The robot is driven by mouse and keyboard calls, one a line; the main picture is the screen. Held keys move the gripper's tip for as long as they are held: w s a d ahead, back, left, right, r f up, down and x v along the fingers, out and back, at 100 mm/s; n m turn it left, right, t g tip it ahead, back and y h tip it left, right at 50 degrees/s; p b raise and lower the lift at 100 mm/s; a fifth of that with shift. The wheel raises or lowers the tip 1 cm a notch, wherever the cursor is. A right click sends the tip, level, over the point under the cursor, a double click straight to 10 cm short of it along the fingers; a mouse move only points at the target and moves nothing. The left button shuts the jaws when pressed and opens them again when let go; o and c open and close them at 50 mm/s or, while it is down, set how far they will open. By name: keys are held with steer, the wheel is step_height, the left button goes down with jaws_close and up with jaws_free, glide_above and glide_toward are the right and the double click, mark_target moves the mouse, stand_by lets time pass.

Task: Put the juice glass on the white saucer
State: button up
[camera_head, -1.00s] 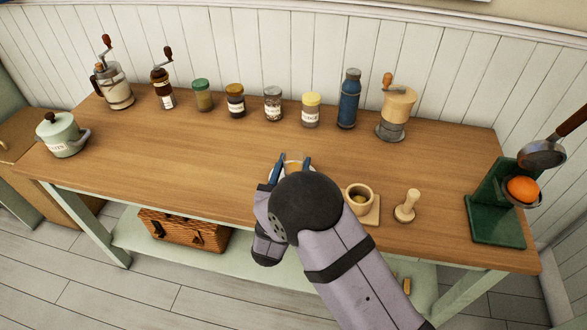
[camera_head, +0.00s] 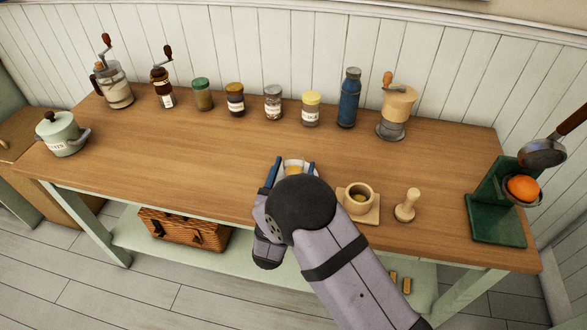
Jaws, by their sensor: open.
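The juice glass (camera_head: 294,168) shows as a small rim with orange-yellow juice, between the fingers of my gripper (camera_head: 291,172) near the front middle of the wooden table. My gripper is open, with one blue-tipped finger on each side of the glass. My wrist hides the lower part of the glass and what is under it. A pale edge shows around the glass, but I cannot tell whether it is the white saucer.
A wooden mortar (camera_head: 359,198) on a board and a pestle (camera_head: 406,206) stand right of my gripper. A green press (camera_head: 497,215) holds an orange (camera_head: 522,188) at the right. Several jars and a blue bottle (camera_head: 349,98) line the back. The table's left middle is clear.

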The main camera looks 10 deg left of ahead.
steer(key=shift+r, duration=0.15)
steer(key=shift+s, duration=0.15)
steer(key=s+b, duration=0.1)
steer(key=s, duration=1)
steer(key=shift+s+b, duration=0.35)
steer(key=shift+s, duration=0.05)
steer(key=w+d+r+m+g+h+p, duration=0.3)
steer(key=w+d+r+m+g+p, duration=0.35)
steer(key=w+d, duration=0.6)
steer(key=s+d+n+g+y+p, duration=0.1)
steer(key=s+d+n+g, duration=0.1)
steer(key=s+d, duration=0.3)
steer(key=s+d+r+n+g+y+p, duration=0.1)
steer(key=s+d+g, duration=0.4)
steer(key=s, duration=0.8)
steer(key=s+d+n+g+y+p, duration=0.1)
steer(key=s+d+n+g+p, duration=0.1)
steer(key=s, duration=0.7)
steer(key=d+n+g, duration=0.1)
steer(key=d+g, duration=0.1)
steer(key=d, duration=0.1)
steer(key=shift+s+d+r+p, duration=0.2)
steer(key=shift+s+d+p, duration=0.05)
steer(key=shift+d+p, duration=0.05)
